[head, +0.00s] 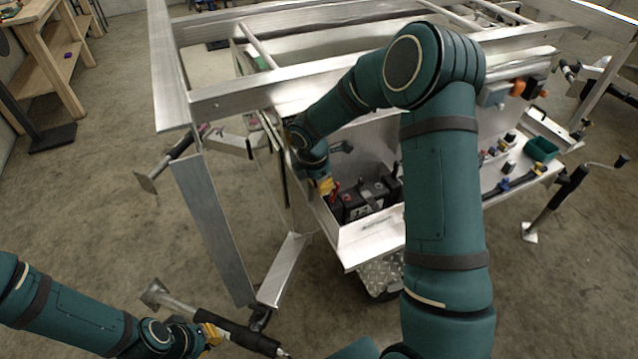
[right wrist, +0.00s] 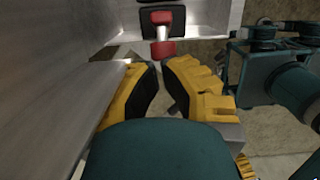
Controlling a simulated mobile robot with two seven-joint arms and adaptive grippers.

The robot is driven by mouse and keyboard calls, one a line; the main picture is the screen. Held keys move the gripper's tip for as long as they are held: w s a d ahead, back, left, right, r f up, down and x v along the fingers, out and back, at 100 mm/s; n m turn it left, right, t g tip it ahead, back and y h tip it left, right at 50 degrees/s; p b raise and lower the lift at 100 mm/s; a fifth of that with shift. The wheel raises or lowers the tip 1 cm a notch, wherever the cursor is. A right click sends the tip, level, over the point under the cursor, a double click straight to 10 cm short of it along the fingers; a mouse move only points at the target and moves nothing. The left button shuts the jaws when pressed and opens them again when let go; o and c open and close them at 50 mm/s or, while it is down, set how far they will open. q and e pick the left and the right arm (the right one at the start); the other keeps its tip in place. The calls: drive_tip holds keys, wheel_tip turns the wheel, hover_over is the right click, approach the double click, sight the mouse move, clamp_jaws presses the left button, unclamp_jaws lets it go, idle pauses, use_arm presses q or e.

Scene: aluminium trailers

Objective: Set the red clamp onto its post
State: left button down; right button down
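The red clamp (right wrist: 162,48) shows in the right wrist view just beyond the fingertips, with a red and silver part behind it. In the head view red (head: 335,189) shows at the left end of the black battery (head: 365,203) in the trailer's front tray. I cannot tell whether the clamp touches a post. My right gripper (right wrist: 160,72) has its yellow fingers apart with a gap between them, and no clamp shows in the gap. In the head view it is beside the battery's left end. My left gripper (head: 212,333) is low at the left, by a black jack handle; its fingers are unclear.
Aluminium trailer rails (head: 300,90) run above and around the tray (head: 370,240). A metal wall stands close at the left in the right wrist view. A green bin (head: 541,149) and small parts are at the tray's right. A jack (head: 235,335) lies by my left gripper.

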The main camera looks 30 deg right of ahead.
use_arm(q)
drive_tip(key=shift+r, duration=0.1)
use_arm(e)
drive_tip(key=shift+r, duration=0.15)
use_arm(q)
drive_tip(key=shift+r+p, duration=0.6)
drive_tip(key=shift+p, duration=0.1)
use_arm(e)
drive_tip(key=shift+r, duration=0.7)
